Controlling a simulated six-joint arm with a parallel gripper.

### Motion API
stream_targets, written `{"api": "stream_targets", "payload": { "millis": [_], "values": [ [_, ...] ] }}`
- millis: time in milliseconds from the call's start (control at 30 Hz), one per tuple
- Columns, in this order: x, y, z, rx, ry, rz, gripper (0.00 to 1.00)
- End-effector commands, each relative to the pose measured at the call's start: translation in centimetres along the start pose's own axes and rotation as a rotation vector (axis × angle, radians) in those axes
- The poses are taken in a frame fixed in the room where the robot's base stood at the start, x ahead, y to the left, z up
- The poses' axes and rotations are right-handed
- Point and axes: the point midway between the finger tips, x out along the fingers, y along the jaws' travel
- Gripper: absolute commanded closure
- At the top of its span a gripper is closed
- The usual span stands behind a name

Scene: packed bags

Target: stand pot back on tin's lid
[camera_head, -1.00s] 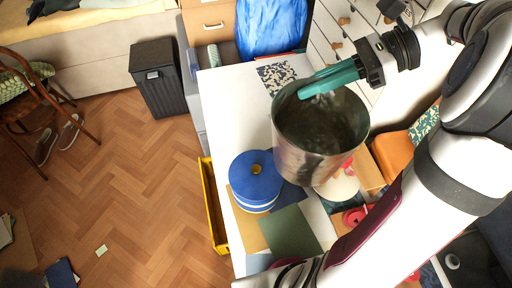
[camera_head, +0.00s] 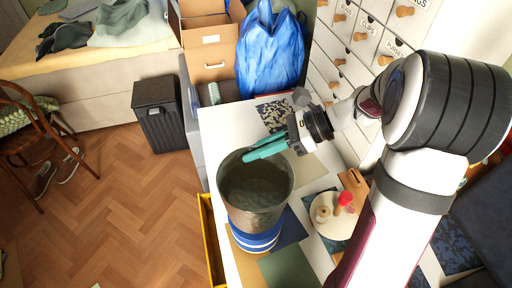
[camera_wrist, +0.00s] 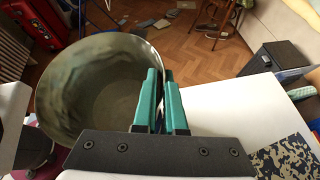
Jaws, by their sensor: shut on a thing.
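The pot (camera_head: 256,212) is a deep, dull metal pot, open at the top and looking empty. My gripper (camera_head: 250,155) has teal fingers shut on the pot's rim at its back right side. In the wrist view the fingers (camera_wrist: 162,75) pinch the right edge of the pot (camera_wrist: 85,90). The tin (camera_head: 257,243) is blue with white stripes and shows just below the pot. The pot hides the tin's lid, so I cannot tell whether the pot touches it. The pot looks about upright.
A white table (camera_head: 222,120) holds the tin, with clear room at its back left. A round white board (camera_head: 328,222) with small items stands to the right. A yellow tray edge (camera_head: 212,245) runs along the left side. A blue bag (camera_head: 272,52) is behind.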

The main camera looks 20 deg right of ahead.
Motion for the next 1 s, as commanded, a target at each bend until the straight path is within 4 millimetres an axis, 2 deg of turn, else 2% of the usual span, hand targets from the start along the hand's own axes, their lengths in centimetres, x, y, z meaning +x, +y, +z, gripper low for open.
{"api": "stream_targets", "payload": {
  "millis": [333, 367, 400, 533, 867, 933, 1000],
  "values": [
    [0.4, -0.1, -0.7, 0.0, 0.0, 0.0, 1.0],
    [0.4, -0.1, -0.7, 0.0, 0.0, 0.0, 0.88],
    [0.4, -0.1, -0.7, 0.0, 0.0, 0.0, 0.81],
    [0.4, -0.1, -0.7, 0.0, 0.0, 0.0, 0.59],
    [0.1, 0.0, -0.2, -0.001, 0.0, -0.001, 0.59],
    [-0.8, 0.0, 0.4, -0.002, 0.0, -0.003, 0.59],
    [-2.9, -0.1, 0.3, 0.0, 0.0, -0.006, 0.59]
  ]
}}
